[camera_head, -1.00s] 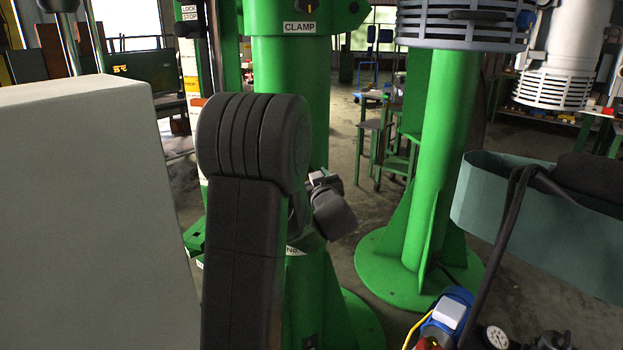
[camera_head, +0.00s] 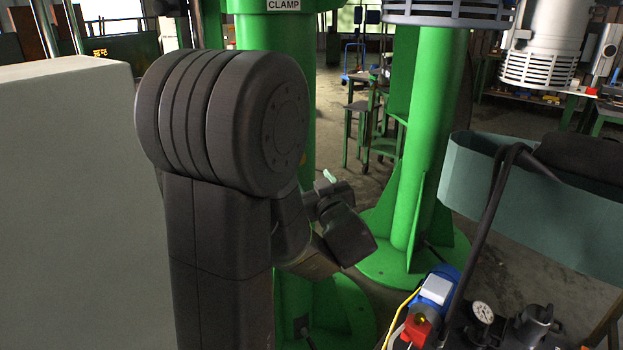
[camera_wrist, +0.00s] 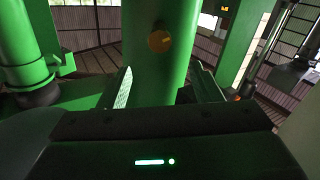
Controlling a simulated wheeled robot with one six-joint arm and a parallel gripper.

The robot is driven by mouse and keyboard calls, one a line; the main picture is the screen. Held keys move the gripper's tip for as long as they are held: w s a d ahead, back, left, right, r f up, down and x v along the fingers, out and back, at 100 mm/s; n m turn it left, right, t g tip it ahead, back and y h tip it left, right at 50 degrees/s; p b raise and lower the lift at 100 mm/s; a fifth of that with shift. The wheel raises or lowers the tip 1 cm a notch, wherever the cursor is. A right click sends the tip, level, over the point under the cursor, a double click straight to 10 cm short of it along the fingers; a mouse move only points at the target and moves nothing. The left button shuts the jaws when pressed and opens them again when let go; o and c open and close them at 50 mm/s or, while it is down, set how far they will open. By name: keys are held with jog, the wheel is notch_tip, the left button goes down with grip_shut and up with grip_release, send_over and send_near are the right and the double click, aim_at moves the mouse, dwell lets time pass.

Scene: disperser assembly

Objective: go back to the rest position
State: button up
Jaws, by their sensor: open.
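My gripper shows in the wrist view, with its two fingers (camera_wrist: 164,88) spread apart and nothing held between them. A green column with a round orange-brown spot (camera_wrist: 159,41) stands in front of the gripper, seen between the fingers. I cannot tell the exact gap to it. In the head view my dark arm crosses in front of the green disperser column (camera_head: 275,75) that carries the CLAMP label, and hides much of it.
A second green column (camera_head: 432,130) with a wide round foot stands to the right. A teal bin (camera_head: 490,185) is at the right, with a gauge (camera_head: 482,312) and a blue part (camera_head: 437,285) below it. A large pale box (camera_head: 70,200) fills the left. Floor shows between the columns.

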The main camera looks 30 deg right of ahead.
dwell(0.5)
jog(key=w+d, duration=0.1)
jog(key=w, duration=0.8)
jog(key=w+d, duration=0.1)
jog(key=w, duration=0.3)
jog(key=shift+w+d, duration=0.3)
jog(key=shift+w, duration=0.1)
jog(key=shift+s, duration=0.1)
